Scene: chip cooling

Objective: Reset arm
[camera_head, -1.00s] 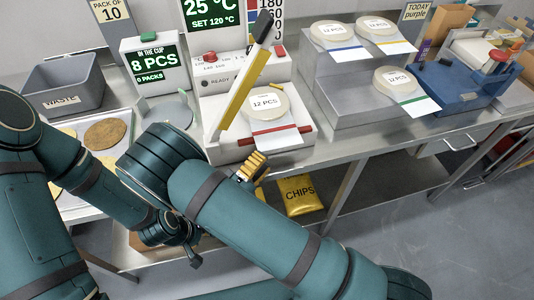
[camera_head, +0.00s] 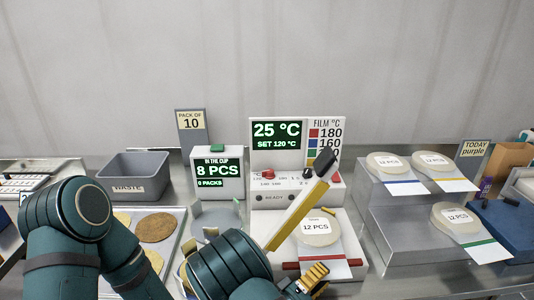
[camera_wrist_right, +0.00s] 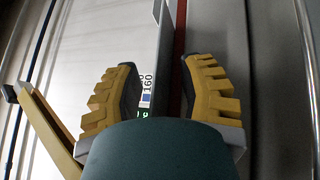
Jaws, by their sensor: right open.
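My right gripper (camera_head: 312,278) shows its yellow ridged fingers at the lower middle of the head view, in front of the sealing machine. In the right wrist view its two fingers (camera_wrist_right: 160,85) stand apart with nothing held between them. The raised yellow lever (camera_head: 295,212) with a black grip leans over the machine; a yellow bar, seemingly this lever, also shows in the right wrist view (camera_wrist_right: 45,128). My left arm (camera_head: 75,240) comes in at the lower left, and its gripper cannot be seen.
The sealing machine (camera_head: 343,222) holds a film stack marked 12 PCS (camera_head: 316,231). A counter display reads 8 PCS (camera_head: 218,170). The grey waste bin (camera_head: 133,178) and a tray with brown discs (camera_head: 155,228) stand left. More film stacks (camera_head: 458,219) sit on a stepped stand at right.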

